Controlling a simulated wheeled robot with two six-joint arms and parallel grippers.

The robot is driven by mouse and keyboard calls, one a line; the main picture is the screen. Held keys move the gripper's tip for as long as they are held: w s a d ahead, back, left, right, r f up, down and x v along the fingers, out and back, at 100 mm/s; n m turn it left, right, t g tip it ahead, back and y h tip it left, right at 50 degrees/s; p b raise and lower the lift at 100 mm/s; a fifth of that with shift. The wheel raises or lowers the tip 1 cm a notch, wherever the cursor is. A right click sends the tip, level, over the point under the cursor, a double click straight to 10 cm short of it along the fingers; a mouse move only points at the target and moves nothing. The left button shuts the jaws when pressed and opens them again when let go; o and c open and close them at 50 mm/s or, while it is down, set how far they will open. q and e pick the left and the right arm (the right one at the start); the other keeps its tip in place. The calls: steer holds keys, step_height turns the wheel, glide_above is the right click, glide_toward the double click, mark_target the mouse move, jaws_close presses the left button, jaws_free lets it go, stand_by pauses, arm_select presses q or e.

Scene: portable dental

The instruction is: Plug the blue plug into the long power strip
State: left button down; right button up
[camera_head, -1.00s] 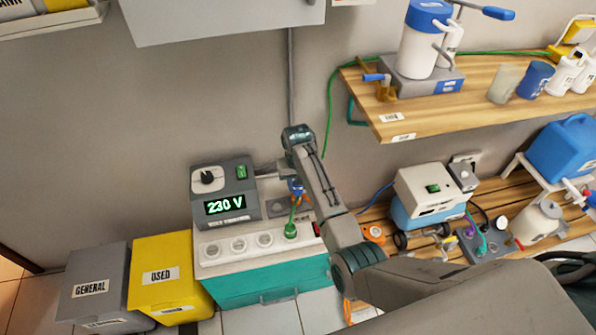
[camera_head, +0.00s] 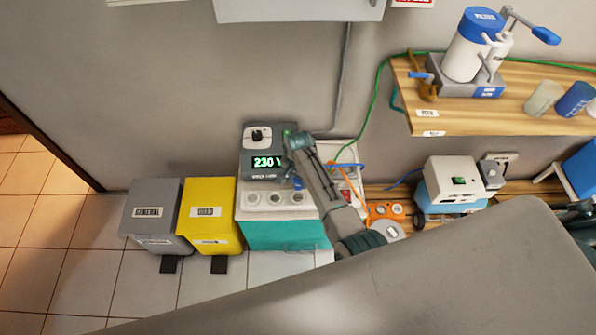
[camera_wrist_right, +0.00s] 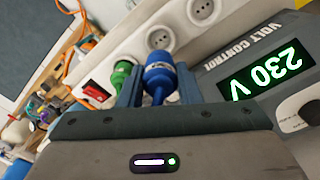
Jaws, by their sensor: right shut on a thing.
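The blue plug (camera_wrist_right: 159,76) is held between the two fingers of my right gripper (camera_wrist_right: 160,88) in the wrist view. In the head view the gripper (camera_head: 297,176) is above the strip, and a bit of the blue plug (camera_head: 298,184) shows. The long white power strip (camera_head: 262,213) lies on the teal cabinet, with a row of round sockets. In the wrist view an empty socket (camera_wrist_right: 160,38) shows just beyond the blue plug; I cannot tell whether they touch. A green plug (camera_wrist_right: 121,76) sits in the strip beside it. My left gripper is not in view.
The grey voltage control box (camera_head: 262,175), reading 230 V, stands behind the strip, close to the gripper. A red switch (camera_wrist_right: 96,91) is at the strip's end. Grey (camera_head: 150,215) and yellow (camera_head: 207,212) bins stand left. A wooden shelf (camera_head: 470,115) is at upper right.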

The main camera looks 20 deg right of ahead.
mark_target(298, 188)
steer(key=shift+a, duration=0.1)
steer(key=shift+f+b, duration=0.55)
step_height(298, 188, down, 4)
steer(key=b, duration=0.4)
steer(key=shift+f, duration=0.1)
steer(key=shift+f+b, duration=0.3)
steer(key=shift+b, duration=0.25)
steer(key=shift+f, duration=0.1)
